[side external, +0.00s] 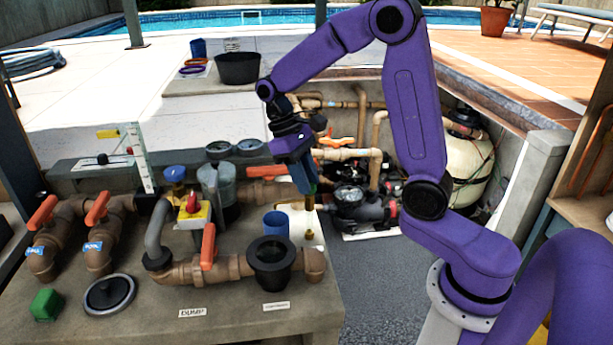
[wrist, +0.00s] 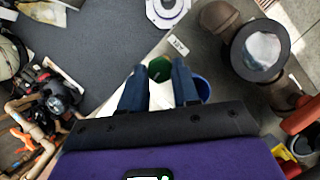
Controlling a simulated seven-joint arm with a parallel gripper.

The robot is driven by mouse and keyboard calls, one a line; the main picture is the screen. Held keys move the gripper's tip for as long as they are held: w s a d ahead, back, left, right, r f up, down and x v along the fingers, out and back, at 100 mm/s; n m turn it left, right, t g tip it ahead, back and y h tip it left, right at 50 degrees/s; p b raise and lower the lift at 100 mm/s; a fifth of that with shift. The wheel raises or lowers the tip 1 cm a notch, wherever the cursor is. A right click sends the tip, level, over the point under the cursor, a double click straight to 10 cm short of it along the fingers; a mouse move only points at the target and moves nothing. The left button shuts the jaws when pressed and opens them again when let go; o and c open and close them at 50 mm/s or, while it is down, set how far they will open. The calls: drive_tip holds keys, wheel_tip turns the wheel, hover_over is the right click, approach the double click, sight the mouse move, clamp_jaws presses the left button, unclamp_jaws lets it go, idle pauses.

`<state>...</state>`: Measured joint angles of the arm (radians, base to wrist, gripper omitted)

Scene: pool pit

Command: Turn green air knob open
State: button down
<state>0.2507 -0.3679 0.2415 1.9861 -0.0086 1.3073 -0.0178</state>
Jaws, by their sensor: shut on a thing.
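The green air knob (wrist: 160,69) shows as a small dark green round top between my fingertips in the wrist view. In the side external view only a sliver of the green knob (side external: 313,188) shows beside the fingers. My gripper (side external: 305,187) points down, with its blue fingers shut on the knob from both sides. The wrist view shows both blue fingers of my gripper (wrist: 159,80) against it. The fingers hide much of the knob, and I cannot tell how far it is turned.
A blue cup (side external: 276,224) stands close to the left of the fingers. A black open strainer pot (side external: 271,262) stands in front. Orange-handled valves (side external: 208,247) and a yellow box with a red knob (side external: 193,212) lie further left. A brass fitting (side external: 309,235) is below my gripper.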

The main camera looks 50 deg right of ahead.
drive_tip(key=shift+a+n+h, duration=0.1)
drive_tip(key=shift+n+h, duration=0.4)
drive_tip(key=shift+n, duration=0.7)
drive_tip(key=c, duration=0.8)
unclamp_jaws()
drive_tip(key=shift+c, duration=0.2)
drive_tip(key=shift+r, duration=0.1)
drive_tip(key=v, duration=1.7)
drive_tip(key=shift+s+r, duration=0.2)
drive_tip(key=shift+s, duration=0.05)
drive_tip(key=shift+a+t, duration=0.15)
drive_tip(key=shift+t, duration=0.15)
